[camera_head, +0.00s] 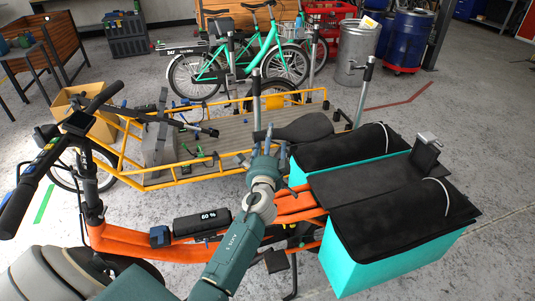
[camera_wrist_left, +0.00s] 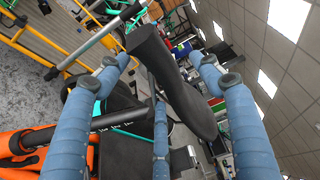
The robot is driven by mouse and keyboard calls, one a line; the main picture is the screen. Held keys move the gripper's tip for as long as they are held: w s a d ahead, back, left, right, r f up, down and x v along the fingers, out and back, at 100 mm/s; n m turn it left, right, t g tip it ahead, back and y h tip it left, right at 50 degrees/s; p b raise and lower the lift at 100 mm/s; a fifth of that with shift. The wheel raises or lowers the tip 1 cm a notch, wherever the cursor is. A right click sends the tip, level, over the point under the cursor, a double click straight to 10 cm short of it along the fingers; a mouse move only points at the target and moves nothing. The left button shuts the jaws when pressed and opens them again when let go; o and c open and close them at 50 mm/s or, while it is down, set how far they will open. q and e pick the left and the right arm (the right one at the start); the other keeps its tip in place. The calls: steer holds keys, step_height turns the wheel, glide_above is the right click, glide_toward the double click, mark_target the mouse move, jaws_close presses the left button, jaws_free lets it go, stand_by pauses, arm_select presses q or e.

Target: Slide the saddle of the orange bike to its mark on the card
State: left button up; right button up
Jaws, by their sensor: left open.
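The orange bike (camera_head: 130,242) stands in the foreground, with its handlebars at the left. Its black saddle (camera_head: 305,128) is above the frame, just in front of the teal bags, with the nose pointing left. My left gripper (camera_head: 262,152) is open just below and beside the saddle nose. In the left wrist view the saddle (camera_wrist_left: 172,72) runs between and beyond the spread blue fingers (camera_wrist_left: 160,62); I cannot tell whether they touch it. The seat post is mostly hidden, and I cannot make out the card or its mark. My right gripper is not in view.
Teal bags with black covers (camera_head: 385,250) are at the rear of the orange bike. A yellow cargo bike (camera_head: 185,180) stands close behind, with upright silver posts (camera_head: 365,90) nearby. A green bike (camera_head: 240,60) and metal bin (camera_head: 355,52) are farther back. Floor is clear at right.

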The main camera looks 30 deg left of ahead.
arm_select(q)
steer(key=v, duration=0.9)
steer(key=shift+a, duration=0.2)
steer(key=shift+s+f, duration=0.1)
steer(key=s+d+f+n+g+h, duration=0.1)
steer(key=s+d+f+g+h, duration=0.2)
steer(key=f, duration=1)
steer(key=s+d+f+n+g+h, duration=0.15)
steer(key=s+d+f, duration=0.35)
steer(key=f, duration=0.7)
steer(key=s+d+f+n+g+h, duration=0.15)
steer(key=s+f, duration=0.35)
steer(key=f, duration=0.8)
steer(key=s+d+f+n+g+h, duration=0.1)
steer(key=s+d+f+g, duration=0.15)
steer(key=s+f, duration=0.6)
steer(key=s+d+f+n+g+h, duration=0.1)
steer(key=s+f+n+g, duration=0.15)
steer(key=s+f, duration=0.6)
steer(key=s+f+n+g, duration=0.1)
steer(key=s+f+g, duration=0.1)
steer(key=s, duration=0.9)
steer(key=s+f+n+g, duration=0.1)
steer(key=s+g, duration=0.1)
steer(key=s, duration=0.9)
steer(key=shift+s+f+n, duration=0.2)
steer(key=shift+f+n, duration=0.15)
